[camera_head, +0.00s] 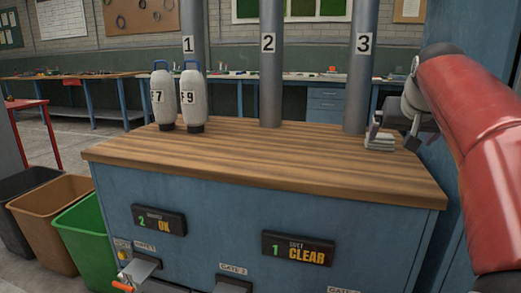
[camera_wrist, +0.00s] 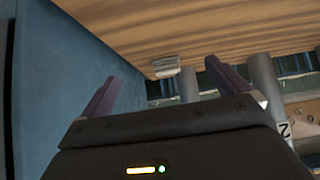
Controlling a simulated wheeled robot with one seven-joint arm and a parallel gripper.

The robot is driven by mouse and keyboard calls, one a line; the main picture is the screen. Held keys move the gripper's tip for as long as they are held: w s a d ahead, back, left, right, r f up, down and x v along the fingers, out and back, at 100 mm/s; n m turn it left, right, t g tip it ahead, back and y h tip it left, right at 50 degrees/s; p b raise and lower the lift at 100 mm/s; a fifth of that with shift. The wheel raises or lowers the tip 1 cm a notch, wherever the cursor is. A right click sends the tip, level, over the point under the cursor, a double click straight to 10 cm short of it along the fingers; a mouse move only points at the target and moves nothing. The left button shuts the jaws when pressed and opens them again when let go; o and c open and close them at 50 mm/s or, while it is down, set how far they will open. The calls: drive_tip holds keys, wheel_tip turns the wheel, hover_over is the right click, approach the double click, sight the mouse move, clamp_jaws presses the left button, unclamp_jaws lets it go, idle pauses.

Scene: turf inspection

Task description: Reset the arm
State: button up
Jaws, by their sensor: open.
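My red arm (camera_head: 470,130) reaches in from the right in the head view. My gripper (camera_head: 392,133) is at the back right of the wooden bench top (camera_head: 255,165), by a small pale stacked item (camera_head: 380,143). In the wrist view my gripper (camera_wrist: 163,70) has its two dark fingers spread wide with nothing held between them. The pale item (camera_wrist: 166,67) shows beyond the fingers in that tilted view. I cannot tell the exact gap between it and the fingers.
Two white canisters marked 7 (camera_head: 161,99) and 9 (camera_head: 193,100) stand at the back left. Grey pipes 1 (camera_head: 190,15), 2 (camera_head: 270,80) and 3 (camera_head: 359,85) rise behind. A blue panel (camera_head: 455,25) is close at right. Bins (camera_head: 50,215) stand left. The bench middle is clear.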

drive_tip(key=s+a+f+n+g+y, duration=0.1)
drive_tip(key=s+a+f, duration=0.6)
drive_tip(key=s+f, duration=0.5)
drive_tip(key=s+a+f+n+g+y+p, duration=0.1)
drive_tip(key=s+a+f+n+g, duration=0.1)
drive_tip(key=s+a+f, duration=0.6)
drive_tip(key=s+f, duration=0.4)
drive_tip(key=s, duration=0.2)
drive_tip(key=shift+s+f+p, duration=0.2)
drive_tip(key=shift+s+p, duration=0.05)
drive_tip(key=shift+p, duration=0.05)
drive_tip(key=shift+a, duration=0.1)
